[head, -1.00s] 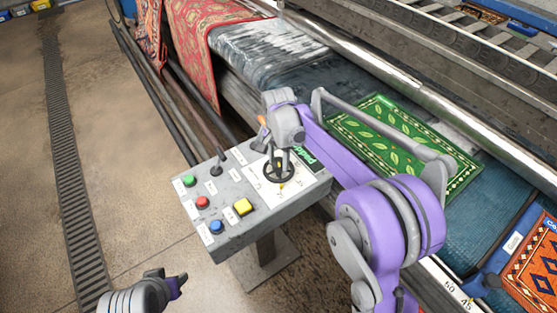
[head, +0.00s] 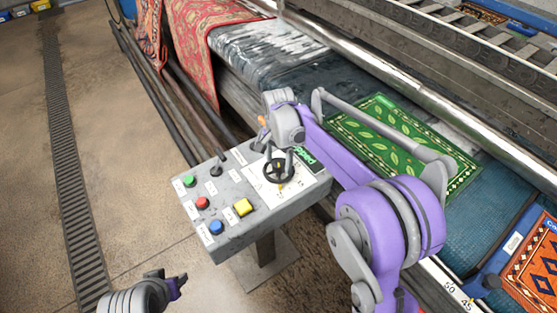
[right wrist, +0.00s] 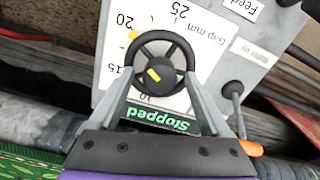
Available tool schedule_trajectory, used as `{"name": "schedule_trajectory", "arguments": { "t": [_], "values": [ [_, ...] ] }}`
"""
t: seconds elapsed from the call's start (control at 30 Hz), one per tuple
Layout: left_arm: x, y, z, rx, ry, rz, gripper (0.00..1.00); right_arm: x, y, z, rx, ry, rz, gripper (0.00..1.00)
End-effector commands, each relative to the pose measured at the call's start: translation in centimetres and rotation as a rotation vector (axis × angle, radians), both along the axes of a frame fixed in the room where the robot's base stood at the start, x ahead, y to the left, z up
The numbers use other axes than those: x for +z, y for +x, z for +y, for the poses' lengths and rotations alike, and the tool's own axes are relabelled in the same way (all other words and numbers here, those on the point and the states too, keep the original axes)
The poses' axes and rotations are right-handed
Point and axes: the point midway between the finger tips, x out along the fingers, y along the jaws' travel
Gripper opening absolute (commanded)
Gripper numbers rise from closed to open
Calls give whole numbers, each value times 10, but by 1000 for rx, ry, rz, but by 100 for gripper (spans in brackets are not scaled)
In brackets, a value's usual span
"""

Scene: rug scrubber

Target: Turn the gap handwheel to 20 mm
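The gap handwheel (head: 279,172) is a small black spoked wheel on a grey control box (head: 240,232). In the right wrist view the handwheel (right wrist: 160,62) sits over a white "Gap mm" dial (right wrist: 207,50). One yellow mark lies just outside the rim beside 20; another yellow bar lies on the hub. I cannot tell which is the pointer. My right gripper (right wrist: 160,80) has its fingers spread on opposite sides of the wheel; whether they touch the rim is unclear. My left gripper (head: 172,282) is low at the left, away from the box.
Green, red and blue buttons, a yellow button (head: 243,207) and a lever (head: 220,155) are on the box. A display (right wrist: 158,120) reads "Stopped". A green rug (head: 395,145) lies on the machine's belt. The floor left of the box is open.

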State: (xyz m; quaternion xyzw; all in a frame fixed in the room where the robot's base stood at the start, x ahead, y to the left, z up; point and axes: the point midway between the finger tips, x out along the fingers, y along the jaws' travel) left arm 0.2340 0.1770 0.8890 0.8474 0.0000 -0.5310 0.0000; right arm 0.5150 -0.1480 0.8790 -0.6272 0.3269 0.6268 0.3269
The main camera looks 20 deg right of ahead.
Motion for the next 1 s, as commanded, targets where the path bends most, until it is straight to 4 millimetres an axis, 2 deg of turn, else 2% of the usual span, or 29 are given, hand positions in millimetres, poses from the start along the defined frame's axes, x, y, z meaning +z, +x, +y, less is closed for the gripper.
{"name": "schedule_trajectory", "arguments": {
  "t": [0.17, 0.27, 0.7, 0.83, 1.0],
  "values": [
    [0, 0, 0, 0, 0, 0, 50, 1, 0, 0, 0, 0, 0, 81],
    [1, 0, 0, 0, 0, 0, 50, 8, 0, 0, 0, 0, 0, 81],
    [7, 2, 0, 0, 0, -3, 50, 90, 0, 0, 0, 0, 0, 81],
    [8, 2, 0, 0, 0, -3, 50, 103, 0, 0, 0, 0, 0, 81],
    [8, 2, 0, 0, 0, -3, 50, 108, 0, 0, 0, 0, 0, 81]
  ]
}}
